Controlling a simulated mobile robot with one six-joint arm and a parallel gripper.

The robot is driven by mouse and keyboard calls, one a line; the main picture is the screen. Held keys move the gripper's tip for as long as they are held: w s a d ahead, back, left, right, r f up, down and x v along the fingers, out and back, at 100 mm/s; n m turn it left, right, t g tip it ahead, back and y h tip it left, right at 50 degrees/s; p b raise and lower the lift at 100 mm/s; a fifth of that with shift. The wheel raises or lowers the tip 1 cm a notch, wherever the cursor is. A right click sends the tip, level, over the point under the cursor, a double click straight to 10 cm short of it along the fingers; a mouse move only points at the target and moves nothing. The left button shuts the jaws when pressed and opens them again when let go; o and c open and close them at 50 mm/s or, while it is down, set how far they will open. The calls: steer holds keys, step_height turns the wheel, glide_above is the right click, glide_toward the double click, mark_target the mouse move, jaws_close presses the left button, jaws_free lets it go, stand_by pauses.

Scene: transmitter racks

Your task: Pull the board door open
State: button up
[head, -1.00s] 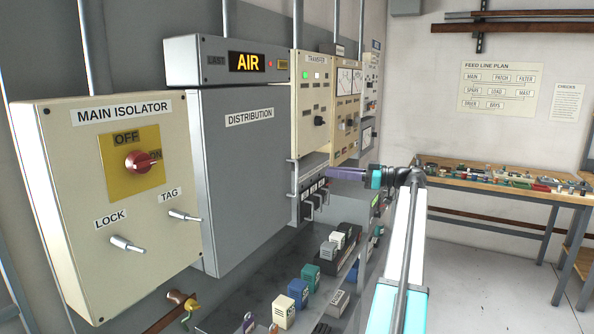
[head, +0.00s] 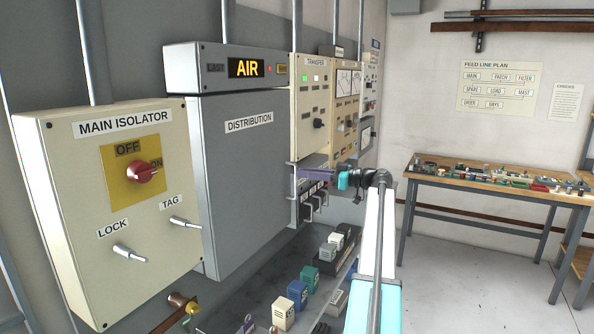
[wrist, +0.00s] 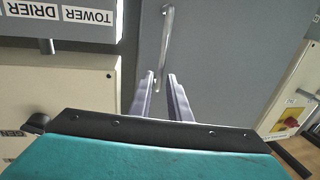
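The grey board door (head: 240,190), labelled DISTRIBUTION, is shut in the head view, between the main isolator box and the transfer panel. In the wrist view the door (wrist: 215,50) fills the upper middle. Its upright silver bar handle (wrist: 166,35) shows there. My gripper (wrist: 161,75) is open and empty, its two pale purple fingers apart. The handle's near end shows between the fingertips; I see no grip on it. In the head view my gripper (head: 300,172) is beside the door's right edge, where the handle is hard to make out.
The main isolator box (head: 118,215) juts out at left, with a red knob and LOCK and TAG pegs. Several small coloured blocks (head: 298,292) stand on a low surface below the door. A wooden workbench (head: 480,185) is at the right. The floor before it is clear.

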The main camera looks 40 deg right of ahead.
steer(key=shift+p+x, duration=0.4)
steer(key=shift+x, duration=1.55)
jaws_close()
